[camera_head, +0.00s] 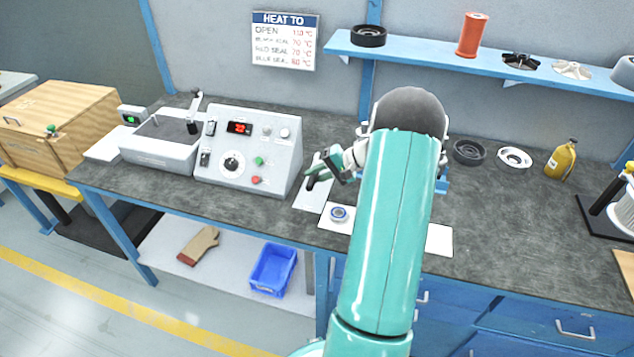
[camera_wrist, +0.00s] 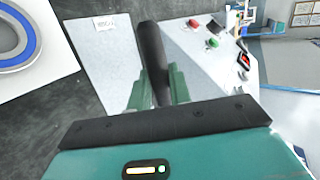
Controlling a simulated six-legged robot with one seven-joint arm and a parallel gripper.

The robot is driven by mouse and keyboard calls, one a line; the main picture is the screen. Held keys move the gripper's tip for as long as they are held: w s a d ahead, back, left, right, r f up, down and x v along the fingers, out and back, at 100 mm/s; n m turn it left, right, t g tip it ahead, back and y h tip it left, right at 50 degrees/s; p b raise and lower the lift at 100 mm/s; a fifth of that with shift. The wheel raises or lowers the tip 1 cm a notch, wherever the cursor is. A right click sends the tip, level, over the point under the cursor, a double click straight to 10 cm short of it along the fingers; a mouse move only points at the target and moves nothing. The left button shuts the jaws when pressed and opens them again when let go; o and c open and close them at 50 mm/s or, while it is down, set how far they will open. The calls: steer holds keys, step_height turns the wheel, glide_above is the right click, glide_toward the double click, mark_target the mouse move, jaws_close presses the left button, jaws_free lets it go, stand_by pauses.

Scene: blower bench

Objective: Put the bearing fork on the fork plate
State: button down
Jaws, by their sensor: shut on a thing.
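My gripper (camera_head: 322,172) is low over the bench, just right of the grey control box. In the wrist view its green fingers (camera_wrist: 158,88) are shut on the black handle of the bearing fork (camera_wrist: 152,48). A dark part of the fork also shows at the gripper in the head view (camera_head: 311,183). The fork's prongs are not clearly visible. The fork plate (camera_wrist: 100,60), a white plate with a small label, lies below and beside the fork; it also shows in the head view (camera_head: 308,199). I cannot tell whether the fork touches it.
The control box (camera_head: 250,150) with red and green knobs stands close on the left. A blue-ringed bearing (camera_head: 340,213) lies on a white plate to the right. My arm hides part of the bench. Dark and white rings (camera_head: 514,158) and a yellow bottle (camera_head: 561,160) stand farther right.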

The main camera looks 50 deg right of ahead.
mark_target(318, 191)
steer(key=shift+w+d+f, duration=0.1)
steer(key=shift+d+f, duration=0.05)
steer(key=shift+f, duration=0.1)
steer(key=shift+w+d+f, duration=0.1)
steer(key=shift+w+f, duration=0.05)
steer(key=shift+f, duration=1.45)
steer(key=shift+f, duration=0.15)
steer(key=shift+f, duration=0.1)
steer(key=c, duration=1.5)
jaws_free()
steer(key=shift+c, duration=0.2)
steer(key=shift+f, duration=0.1)
